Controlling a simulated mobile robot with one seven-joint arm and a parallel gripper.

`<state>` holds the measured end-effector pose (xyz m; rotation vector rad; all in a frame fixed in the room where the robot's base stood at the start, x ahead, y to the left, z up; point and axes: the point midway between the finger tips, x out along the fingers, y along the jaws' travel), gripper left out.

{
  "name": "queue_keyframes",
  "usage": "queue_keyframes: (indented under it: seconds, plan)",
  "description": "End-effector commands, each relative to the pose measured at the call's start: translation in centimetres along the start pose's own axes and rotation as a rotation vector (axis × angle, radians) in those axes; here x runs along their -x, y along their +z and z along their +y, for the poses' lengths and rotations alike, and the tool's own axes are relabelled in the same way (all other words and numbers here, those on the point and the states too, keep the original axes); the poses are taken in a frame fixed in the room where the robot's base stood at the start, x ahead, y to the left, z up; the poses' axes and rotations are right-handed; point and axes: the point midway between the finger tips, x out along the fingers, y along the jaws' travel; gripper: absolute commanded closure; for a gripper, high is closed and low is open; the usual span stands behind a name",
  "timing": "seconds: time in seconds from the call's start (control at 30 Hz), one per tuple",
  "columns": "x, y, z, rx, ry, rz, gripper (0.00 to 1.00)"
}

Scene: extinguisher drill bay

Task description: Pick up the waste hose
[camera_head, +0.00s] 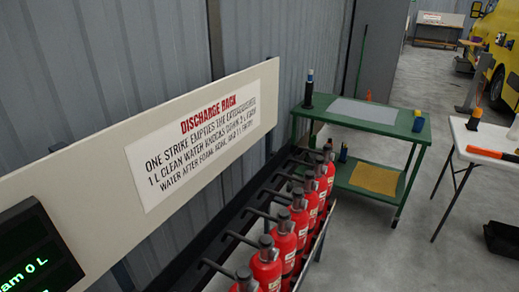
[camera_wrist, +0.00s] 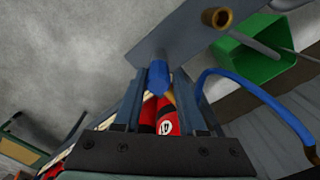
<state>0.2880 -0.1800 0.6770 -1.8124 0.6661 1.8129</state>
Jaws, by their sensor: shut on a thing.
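My gripper (camera_wrist: 161,88) shows in the wrist view, with its two dark blue-grey fingers pointing up the picture. It is shut on a short blue piece (camera_wrist: 161,77) between the fingertips. This piece matches the colour of the blue waste hose (camera_wrist: 245,84), which arcs up from beside the right finger and down to the right edge. The join between piece and hose is hidden by the finger. Neither the hose nor my gripper shows in the head view.
In the wrist view, a green open container (camera_wrist: 262,66) and a brass pipe end (camera_wrist: 218,18) are near the hose. In the head view, red extinguishers (camera_head: 284,243) line the wall below a sign (camera_head: 200,135). A green cart (camera_head: 330,115) and white table (camera_head: 485,138) stand beyond.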

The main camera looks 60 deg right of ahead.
Motion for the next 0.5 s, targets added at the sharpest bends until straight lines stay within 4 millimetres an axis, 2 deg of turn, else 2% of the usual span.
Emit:
queue_keyframes:
  seconds: [0.33, 0.5]
  plan:
    - [0.1, -0.1, 0.3, -0.006, 0.006, 0.002, 1.0]
    - [1.9, -0.2, 0.3, -0.005, 0.006, 0.006, 1.0]
